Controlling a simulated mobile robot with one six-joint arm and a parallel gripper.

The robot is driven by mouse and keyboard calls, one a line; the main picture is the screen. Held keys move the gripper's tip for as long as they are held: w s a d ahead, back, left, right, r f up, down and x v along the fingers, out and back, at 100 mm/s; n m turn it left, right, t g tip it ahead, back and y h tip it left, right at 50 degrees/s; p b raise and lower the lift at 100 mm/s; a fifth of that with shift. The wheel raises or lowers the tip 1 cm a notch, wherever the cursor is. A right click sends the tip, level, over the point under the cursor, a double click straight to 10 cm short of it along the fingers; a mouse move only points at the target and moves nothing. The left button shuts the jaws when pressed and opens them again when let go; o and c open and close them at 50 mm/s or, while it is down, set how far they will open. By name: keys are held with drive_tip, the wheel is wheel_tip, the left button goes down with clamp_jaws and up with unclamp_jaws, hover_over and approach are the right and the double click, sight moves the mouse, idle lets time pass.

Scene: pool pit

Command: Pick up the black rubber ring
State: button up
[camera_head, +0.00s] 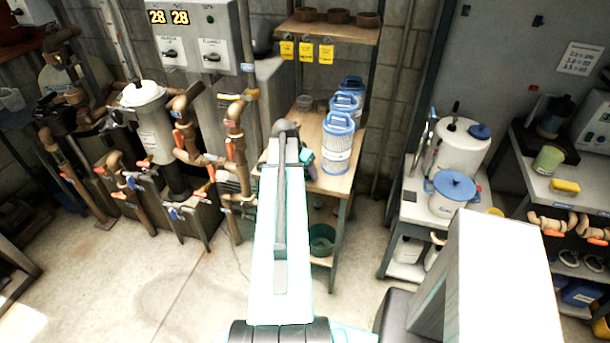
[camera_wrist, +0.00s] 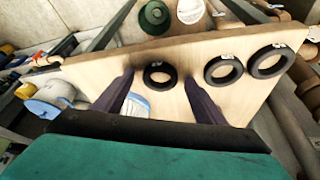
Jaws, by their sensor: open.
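Three black rings lie flat on a light wooden bench top in the wrist view. The smallest ring (camera_wrist: 160,75) shows between my two fingertips. A middle-sized ring (camera_wrist: 223,69) and a larger ring (camera_wrist: 272,60) lie to its right, each with a small pale tag. My gripper (camera_wrist: 158,80) is open and empty, with one dark finger on each side of the smallest ring in the picture. I cannot tell how far the fingertips are above the bench. In the head view my arm reaches over the wooden bench (camera_head: 340,180) and hides the rings.
Several blue-and-white filter cartridges (camera_head: 337,143) stand on the bench's right side. A shelf (camera_head: 325,31) with yellow tags hangs above its back. Pipes and valves (camera_head: 185,140) crowd the left. A green bucket (camera_head: 321,240) is below the bench. The floor at front left is clear.

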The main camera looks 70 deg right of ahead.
drive_tip(key=c, duration=1.1)
drive_tip(key=shift+r, duration=0.2)
drive_tip(key=shift+r+b, duration=0.95)
drive_tip(key=shift+r, duration=0.35)
drive_tip(key=shift+s+a+r, duration=0.1)
drive_tip(key=shift+a+r, duration=0.1)
drive_tip(key=shift+a, duration=0.05)
drive_tip(key=a+b, duration=0.1)
drive_tip(key=a, duration=0.1)
drive_tip(key=s+a+b, duration=0.1)
drive_tip(key=a, duration=0.2)
drive_tip(key=a+b, duration=0.1)
drive_tip(key=a, duration=0.2)
drive_tip(key=shift+s+r, duration=0.3)
drive_tip(key=shift+s, duration=0.05)
drive_tip(key=a+b, duration=0.2)
drive_tip(key=b, duration=0.6)
drive_tip(key=shift+s, duration=0.2)
drive_tip(key=b, duration=0.4)
drive_tip(key=shift+a+r+b, duration=0.1)
drive_tip(key=shift+a+b, duration=0.2)
drive_tip(key=shift+a, duration=0.05)
